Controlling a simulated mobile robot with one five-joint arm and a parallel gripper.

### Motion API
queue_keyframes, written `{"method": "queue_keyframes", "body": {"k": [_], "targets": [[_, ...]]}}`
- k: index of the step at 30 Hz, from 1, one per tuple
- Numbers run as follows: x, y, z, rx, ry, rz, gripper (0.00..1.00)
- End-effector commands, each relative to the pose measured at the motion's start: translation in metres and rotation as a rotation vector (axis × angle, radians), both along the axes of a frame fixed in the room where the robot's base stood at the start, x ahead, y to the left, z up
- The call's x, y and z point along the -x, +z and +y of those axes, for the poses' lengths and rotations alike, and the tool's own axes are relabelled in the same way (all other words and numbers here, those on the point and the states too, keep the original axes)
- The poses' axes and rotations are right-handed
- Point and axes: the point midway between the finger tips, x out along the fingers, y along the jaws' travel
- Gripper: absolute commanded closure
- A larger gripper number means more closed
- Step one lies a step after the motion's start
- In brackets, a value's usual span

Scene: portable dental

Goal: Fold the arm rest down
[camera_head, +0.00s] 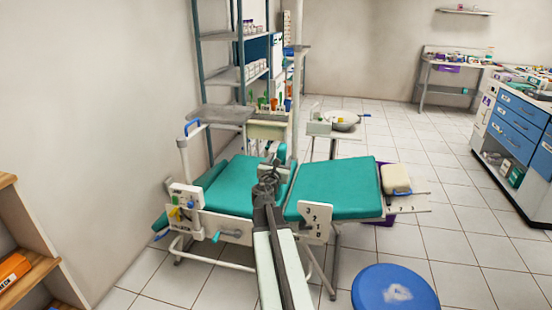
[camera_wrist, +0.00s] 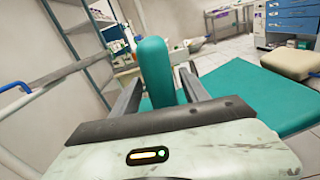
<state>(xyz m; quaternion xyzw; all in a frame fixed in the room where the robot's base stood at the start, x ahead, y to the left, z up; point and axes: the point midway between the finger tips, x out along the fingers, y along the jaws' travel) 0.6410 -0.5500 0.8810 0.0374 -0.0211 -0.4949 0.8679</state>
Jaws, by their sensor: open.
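The arm rest is a narrow teal pad with a rounded top. It stands upright in the wrist view (camera_wrist: 154,68), on the far side of the dental chair (camera_head: 340,188). In the head view only a small part of the arm rest (camera_head: 282,152) shows, just behind my gripper (camera_head: 269,168). My gripper is open. In the wrist view its two fingers lie to the left and right of the pad, with visible gaps; I cannot tell how deep the pad sits between them. The pad's lower end is hidden behind the gripper body.
A blue stool (camera_head: 393,292) stands at the front right. A metal shelf rack (camera_head: 240,75) and a small tray table (camera_head: 335,130) stand behind the chair. Tiled floor is free at the right.

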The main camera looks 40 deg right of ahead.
Motion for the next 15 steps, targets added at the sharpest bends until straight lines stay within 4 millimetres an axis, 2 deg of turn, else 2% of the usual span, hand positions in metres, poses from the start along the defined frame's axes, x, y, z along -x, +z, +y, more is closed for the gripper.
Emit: {"method": "queue_keyframes", "body": {"k": [6, 8, 12, 15], "targets": [[-0.003, 0.000, 0.001, -0.001, 0.005, -0.001, 0.47], [-0.004, 0.000, 0.003, -0.001, 0.007, -0.001, 0.61], [-0.007, 0.000, 0.006, 0.000, 0.012, -0.001, 1.00], [-0.008, 0.000, 0.008, 0.000, 0.014, -0.001, 1.00]]}}
